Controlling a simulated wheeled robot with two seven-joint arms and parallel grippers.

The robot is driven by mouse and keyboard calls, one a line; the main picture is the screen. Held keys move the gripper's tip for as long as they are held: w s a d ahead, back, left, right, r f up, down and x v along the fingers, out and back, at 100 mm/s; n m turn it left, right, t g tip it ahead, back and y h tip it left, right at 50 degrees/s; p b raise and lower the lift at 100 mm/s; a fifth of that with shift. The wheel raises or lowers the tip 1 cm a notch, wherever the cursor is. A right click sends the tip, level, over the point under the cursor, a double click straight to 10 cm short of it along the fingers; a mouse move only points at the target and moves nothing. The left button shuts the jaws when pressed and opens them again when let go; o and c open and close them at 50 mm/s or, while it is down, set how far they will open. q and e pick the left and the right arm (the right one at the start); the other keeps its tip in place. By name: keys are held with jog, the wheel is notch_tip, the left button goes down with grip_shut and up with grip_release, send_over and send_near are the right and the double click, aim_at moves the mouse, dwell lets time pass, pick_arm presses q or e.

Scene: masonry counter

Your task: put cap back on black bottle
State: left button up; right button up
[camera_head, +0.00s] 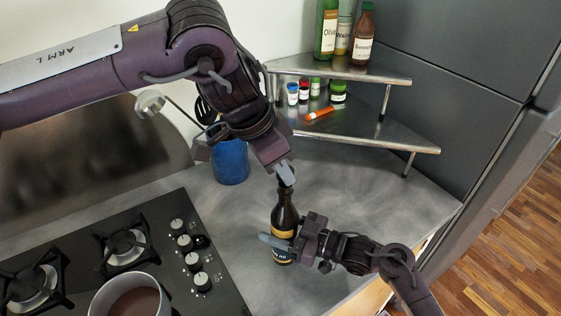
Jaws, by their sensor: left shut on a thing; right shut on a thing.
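The black bottle (286,214) stands upright on the grey counter, with a yellow and dark label low on its body. My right gripper (284,243) is shut around the bottle's body from the right side. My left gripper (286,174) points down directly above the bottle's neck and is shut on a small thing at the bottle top. The cap is mostly hidden by the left fingers. I cannot tell whether it touches the bottle's mouth.
A blue container (231,163) stands behind the bottle. A corner shelf (375,125) holds small jars, an orange item (320,114) and taller bottles.

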dwell(0.5)
pick_arm(q)
jog(key=shift+f, duration=0.9)
jog(key=shift+f, duration=0.5)
